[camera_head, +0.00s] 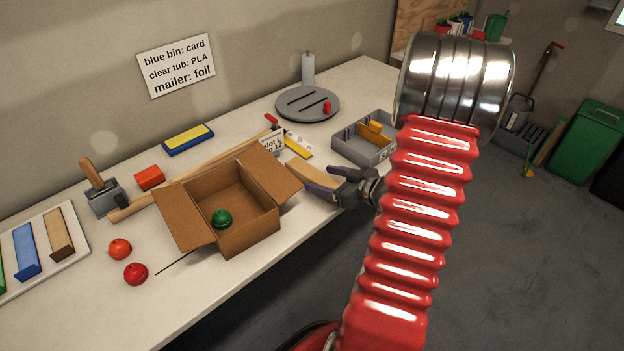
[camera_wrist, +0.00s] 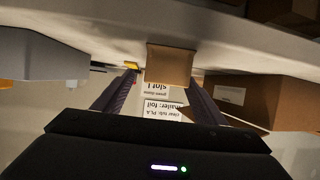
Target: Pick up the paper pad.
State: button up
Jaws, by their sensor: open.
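A tan, curved pad that looks like the paper pad (camera_head: 302,175) lies on the bench between the cardboard box and the grey tray, partly hidden by my gripper. In the wrist view the tan pad (camera_wrist: 168,66) shows straight ahead, between the tips of the fingers. My gripper (camera_head: 322,181) is open, its dark purple fingers pointing at the pad from the front side of the bench. In the wrist view my gripper (camera_wrist: 163,82) has a finger to either side of the pad, with visible gaps. I cannot tell how far the fingers reach along it.
The open cardboard box (camera_head: 247,238), with a green ball (camera_head: 221,218) inside, stands close on the left. The grey divided tray (camera_head: 350,152) is close on the right. A small white slot card (camera_head: 272,145) and a round grey turntable (camera_head: 300,104) are behind.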

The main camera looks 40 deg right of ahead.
aim_at(318, 177)
jog(key=shift+w, duration=0.1)
jog(key=shift+x, duration=2.5)
jog(key=shift+a, duration=0.15)
jog(key=shift+c, duration=0.5)
jog(key=c, duration=1)
jog(key=shift+r, duration=0.2)
jog(key=shift+r, duration=4.85)
